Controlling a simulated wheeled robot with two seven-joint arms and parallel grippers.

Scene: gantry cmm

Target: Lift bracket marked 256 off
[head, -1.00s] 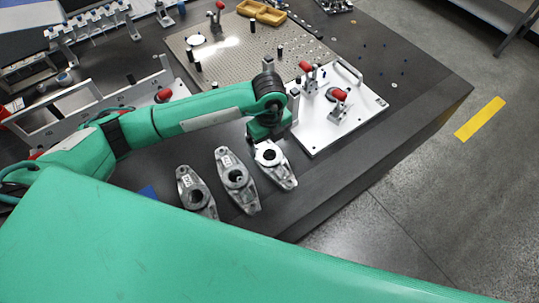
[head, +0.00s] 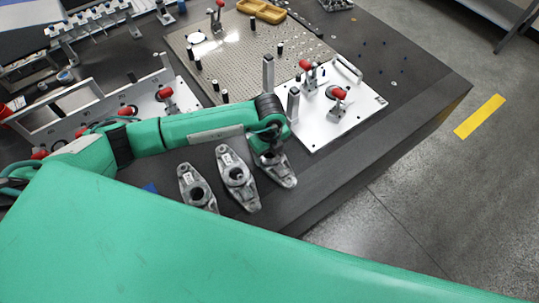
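Three grey cast metal brackets lie in a row on the dark table: a left one (head: 196,188), a middle one (head: 237,178) and a right one (head: 283,174). The left and middle ones carry small pale labels, but I cannot read the numbers. My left gripper (head: 272,154) points down at the upper end of the right bracket and hides that end and its label area. Its fingers are too small and covered to show whether they grip. My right gripper is out of view.
A white fixture plate (head: 336,115) with red-handled toggle clamps stands just behind and right of the brackets. A perforated plate (head: 240,60) with black posts lies farther back. The dark table (head: 330,185) is bare in front of the white plate.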

